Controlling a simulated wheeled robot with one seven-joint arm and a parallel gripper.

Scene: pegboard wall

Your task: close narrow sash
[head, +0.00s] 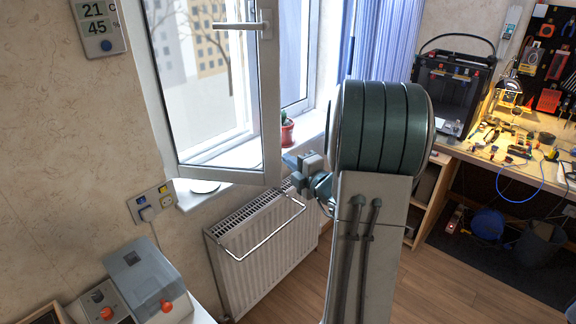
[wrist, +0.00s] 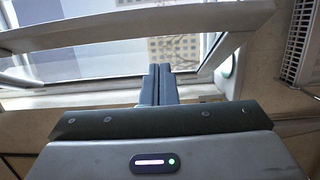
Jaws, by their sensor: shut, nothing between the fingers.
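The narrow sash (head: 270,110) is a white-framed glass pane in the head view, swung open into the room at an angle to the window frame. Its handle (head: 238,26) is near the top of the free-side stile and points left. My gripper (head: 292,160) is just right of the sash's lower free corner, partly hidden by my arm. In the wrist view my gripper (wrist: 159,70) has its two fingers together with nothing between them. A white sash rail (wrist: 130,32) crosses that view beyond the fingertips. I cannot tell whether the fingers touch the sash.
A white radiator (head: 265,250) with a wire rail (head: 262,244) stands below the window. A potted plant (head: 287,130) is on the sill beside the sash. A white disc (head: 203,187) lies on the sill under the sash. A workbench with a printer (head: 450,92) is at right.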

